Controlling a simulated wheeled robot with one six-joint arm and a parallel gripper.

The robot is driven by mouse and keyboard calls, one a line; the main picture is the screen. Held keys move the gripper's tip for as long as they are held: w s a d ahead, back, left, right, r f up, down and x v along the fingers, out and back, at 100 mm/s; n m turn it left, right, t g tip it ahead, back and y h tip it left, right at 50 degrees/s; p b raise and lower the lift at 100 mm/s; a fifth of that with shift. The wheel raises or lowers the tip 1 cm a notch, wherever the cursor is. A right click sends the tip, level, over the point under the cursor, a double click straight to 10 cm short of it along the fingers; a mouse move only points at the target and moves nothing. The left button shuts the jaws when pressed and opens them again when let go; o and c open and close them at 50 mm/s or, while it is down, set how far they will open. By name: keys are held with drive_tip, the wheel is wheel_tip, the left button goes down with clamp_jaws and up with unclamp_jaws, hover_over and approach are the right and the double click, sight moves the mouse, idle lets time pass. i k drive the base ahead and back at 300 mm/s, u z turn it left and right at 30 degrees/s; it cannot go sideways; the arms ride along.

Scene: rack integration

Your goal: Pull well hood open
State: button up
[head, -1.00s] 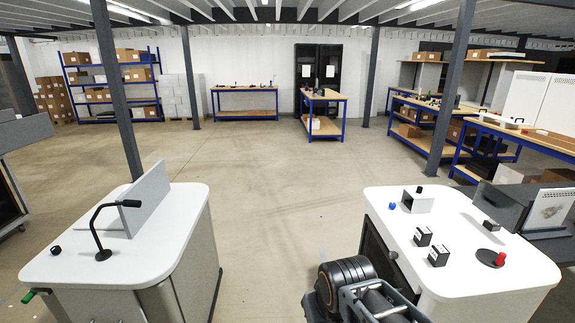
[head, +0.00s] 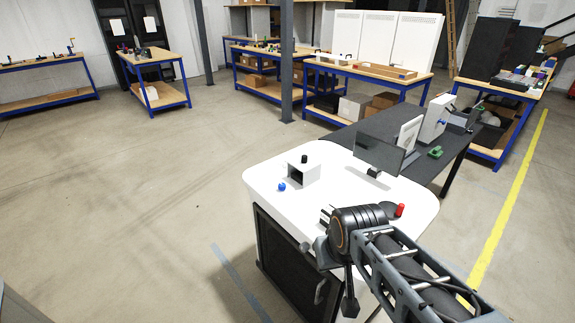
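A small white box-shaped hood (head: 304,174) with a dark open front and a black knob (head: 304,159) on top stands on the white-topped cabinet (head: 265,172). It may be the well hood; I cannot tell for sure. My arm reaches in from the lower right and covers part of the cabinet's front edge. My gripper (head: 348,302) seems to hang below the wrist, in front of the cabinet and apart from the hood. Its fingers are too dark and small to show whether they are open.
A blue knob (head: 282,187), a red peg (head: 400,210) and a grey upright panel (head: 380,155) are on the same top. A dark table (head: 440,170) adjoins behind it. Workbenches (head: 370,75) and a grey post (head: 287,60) stand farther back. Floor is clear to the left.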

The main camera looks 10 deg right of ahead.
sight(311, 168)
drive_tip(key=u, duration=0.95)
drive_tip(key=k, duration=0.85)
drive_tip(key=z, duration=0.95)
drive_tip(key=i, duration=0.5)
